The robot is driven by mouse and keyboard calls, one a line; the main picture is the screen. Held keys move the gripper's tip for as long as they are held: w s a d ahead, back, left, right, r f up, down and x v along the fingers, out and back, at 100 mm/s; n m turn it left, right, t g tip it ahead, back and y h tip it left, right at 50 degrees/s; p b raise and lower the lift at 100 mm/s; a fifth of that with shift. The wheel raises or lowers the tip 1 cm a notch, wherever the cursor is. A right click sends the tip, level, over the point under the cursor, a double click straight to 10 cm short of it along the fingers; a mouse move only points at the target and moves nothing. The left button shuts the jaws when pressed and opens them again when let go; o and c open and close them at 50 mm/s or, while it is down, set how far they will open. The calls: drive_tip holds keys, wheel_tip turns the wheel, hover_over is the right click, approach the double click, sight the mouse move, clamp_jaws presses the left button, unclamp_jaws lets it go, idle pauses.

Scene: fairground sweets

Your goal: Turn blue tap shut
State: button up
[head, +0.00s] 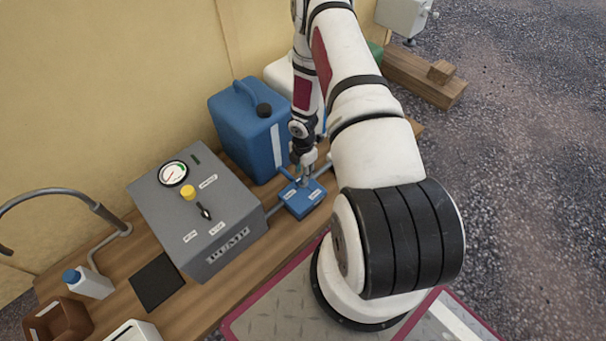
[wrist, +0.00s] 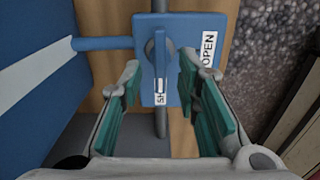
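The OPEN label (wrist: 208,50) is to the right. My gripper (wrist: 160,75) is open, with a green-padded finger on each side of the handle; I cannot tell if either touches it. In the head view my gripper (head: 305,168) points down over the blue block (head: 301,204).
A blue jerrycan (head: 243,125) stands close behind the tap, with a blue tube (wrist: 103,43) between them. A grey control box (head: 205,212) with a gauge and yellow button is to the left. The wooden bench (head: 120,255) also holds a small white bottle (head: 93,284).

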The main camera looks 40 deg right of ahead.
wheel_tip(320, 180, up, 10)
drive_tip(key=shift+f, duration=0.25)
idle(0.5)
wheel_tip(320, 180, up, 16)
drive_tip(key=w+m+h, duration=0.1)
drive_tip(key=m+h, duration=0.1)
drive_tip(key=m, duration=0.2)
drive_tip(key=s+a+r+m+h, duration=0.1)
drive_tip(key=s+a+r+m, duration=0.2)
drive_tip(key=r, duration=0.6)
drive_tip(key=s+a+r+m, duration=0.2)
drive_tip(key=r, duration=0.6)
drive_tip(key=s+a+r+m+y, duration=0.2)
drive_tip(key=s+a+r+m, duration=0.3)
drive_tip(key=s+a+r, duration=0.5)
drive_tip(key=s+a+r+m+y, duration=0.1)
drive_tip(key=s+a+r+m, duration=0.35)
drive_tip(key=s, duration=1.05)
wheel_tip(320, 180, up, 33)
drive_tip(key=a+t+p, duration=0.2)
drive_tip(key=t+p, duration=0.2)
drive_tip(key=p, duration=2.8)
drive_tip(key=shift+w+f+p, duration=0.15)
drive_tip(key=shift+w+p, duration=0.05)
drive_tip(key=shift+p, duration=0.15)
